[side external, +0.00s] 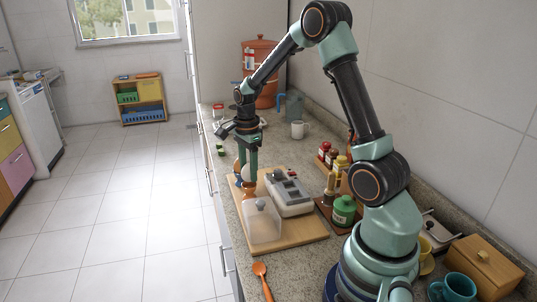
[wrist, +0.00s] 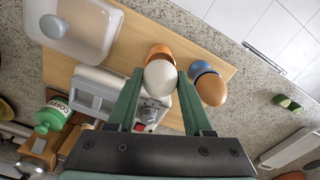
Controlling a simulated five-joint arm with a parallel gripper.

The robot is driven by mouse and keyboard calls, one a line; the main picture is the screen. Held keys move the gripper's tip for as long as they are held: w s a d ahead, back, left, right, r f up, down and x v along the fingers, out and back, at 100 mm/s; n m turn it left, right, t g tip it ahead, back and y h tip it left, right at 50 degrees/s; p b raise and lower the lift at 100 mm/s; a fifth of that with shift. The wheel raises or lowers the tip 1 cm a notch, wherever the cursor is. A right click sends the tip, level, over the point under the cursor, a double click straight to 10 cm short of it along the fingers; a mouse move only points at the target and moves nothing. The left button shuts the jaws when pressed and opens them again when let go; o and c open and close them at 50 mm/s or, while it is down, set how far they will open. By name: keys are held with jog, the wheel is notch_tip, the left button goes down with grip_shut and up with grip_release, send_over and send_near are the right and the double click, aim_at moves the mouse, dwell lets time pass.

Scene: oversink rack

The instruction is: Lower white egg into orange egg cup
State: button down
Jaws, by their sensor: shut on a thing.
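My gripper (wrist: 161,82) is shut on the white egg (wrist: 160,72), one finger on each side of it. In the side view the egg (side external: 243,173) is small and partly hidden by my gripper (side external: 247,176). The orange egg cup (wrist: 158,50) shows just beyond the egg in the wrist view, its near part hidden by it. In the side view the orange cup (side external: 249,189) stands on the wooden board, directly below my fingertips. I cannot tell whether the egg touches the cup.
A blue egg cup (wrist: 201,68) with a brown egg (wrist: 211,89) stands close to the right in the wrist view. A grey-white appliance (side external: 288,192) and a clear lidded container (side external: 262,222) share the wooden board (side external: 300,240). An orange spoon (side external: 261,272) lies in front.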

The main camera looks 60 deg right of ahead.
aim_at(248, 165)
jog(key=shift+f, duration=1.15)
dwell(0.5)
jog(key=shift+c, duration=1.1)
grip_release()
jog(key=shift+r, duration=0.1)
notch_tip(248, 165, up, 12)
jog(key=shift+f, duration=0.25)
jog(key=shift+a+r, duration=0.1)
jog(key=shift+r, duration=0.15)
jog(key=s+a+r+n+t, duration=0.2)
jog(key=s+a+n, duration=0.3)
jog(key=a+n, duration=0.3)
jog(key=s+a+r+n+t, duration=0.3)
jog(key=a+n, duration=0.6)
jog(key=n, duration=0.5)
jog(key=shift+s+a+r+n+t, duration=0.3)
jog(key=shift+s+r+n, duration=0.15)
jog(key=shift+s, duration=0.55)
